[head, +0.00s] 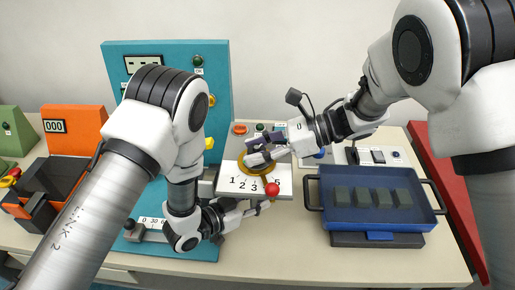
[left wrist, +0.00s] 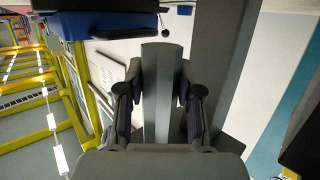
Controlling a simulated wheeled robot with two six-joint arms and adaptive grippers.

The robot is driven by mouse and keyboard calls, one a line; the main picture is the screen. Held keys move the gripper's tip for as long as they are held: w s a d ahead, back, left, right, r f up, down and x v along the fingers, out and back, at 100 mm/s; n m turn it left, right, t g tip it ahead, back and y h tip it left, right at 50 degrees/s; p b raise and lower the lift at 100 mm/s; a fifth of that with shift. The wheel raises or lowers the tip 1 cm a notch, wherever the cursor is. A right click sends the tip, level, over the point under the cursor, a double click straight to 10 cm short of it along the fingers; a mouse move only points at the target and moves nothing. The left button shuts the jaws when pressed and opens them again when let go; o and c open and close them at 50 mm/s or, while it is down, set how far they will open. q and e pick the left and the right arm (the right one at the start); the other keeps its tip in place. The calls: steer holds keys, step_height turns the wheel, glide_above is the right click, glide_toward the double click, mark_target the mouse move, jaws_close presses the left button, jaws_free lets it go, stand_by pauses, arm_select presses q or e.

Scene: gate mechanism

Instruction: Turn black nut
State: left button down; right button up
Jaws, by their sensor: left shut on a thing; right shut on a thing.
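A white plate (head: 284,182) numbered 1 to 5 carries a yellow ring (head: 244,168) and a red ball knob (head: 272,189). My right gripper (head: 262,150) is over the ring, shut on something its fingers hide. I cannot make out the black nut; it may be behind that gripper. My left gripper (head: 262,206) is low at the plate's front edge, just below the red knob. In the left wrist view its fingers (left wrist: 162,105) are shut around a grey upright bar (left wrist: 157,85), one finger on each side.
A teal panel (head: 222,95) stands behind my left arm. A blue tray (head: 372,219) with several dark blocks is at the right. An orange box (head: 75,127) with a counter is at the left. The front table strip (head: 285,265) is clear.

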steer(key=o, duration=1.2)
steer(key=shift+c, duration=0.2)
steer(key=v, duration=1.2)
steer(key=shift+r, duration=0.1)
